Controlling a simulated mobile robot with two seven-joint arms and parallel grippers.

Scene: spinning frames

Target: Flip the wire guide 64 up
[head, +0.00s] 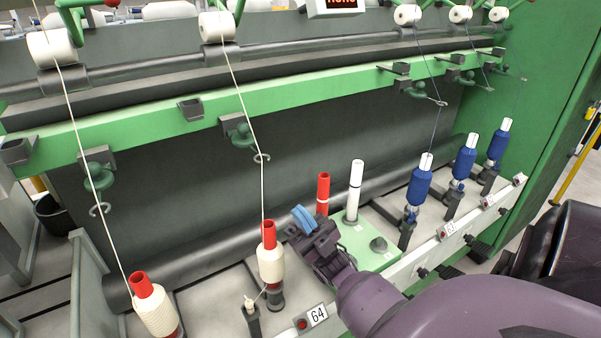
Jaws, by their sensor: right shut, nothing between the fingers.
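The plate marked 64 (317,315) is on the front rail. Near it stands a cream yarn bobbin on a red tube (270,262). Above that, under the green beam, is a green wire guide (239,131) with a small wire hook (261,157) at its lower end. A white thread runs down past the hook to the bobbin. My right gripper (303,218), dark with blue fingertips, is shut and empty. It is right of the bobbin and well below the guide, apart from it. My left gripper is not in view.
A red tube (323,186) and a white tube (355,190) stand close behind and right of my gripper. Blue bobbins (419,187) stand further right. Another cream bobbin (156,310) is at lower left. The green beam (320,97) crosses above.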

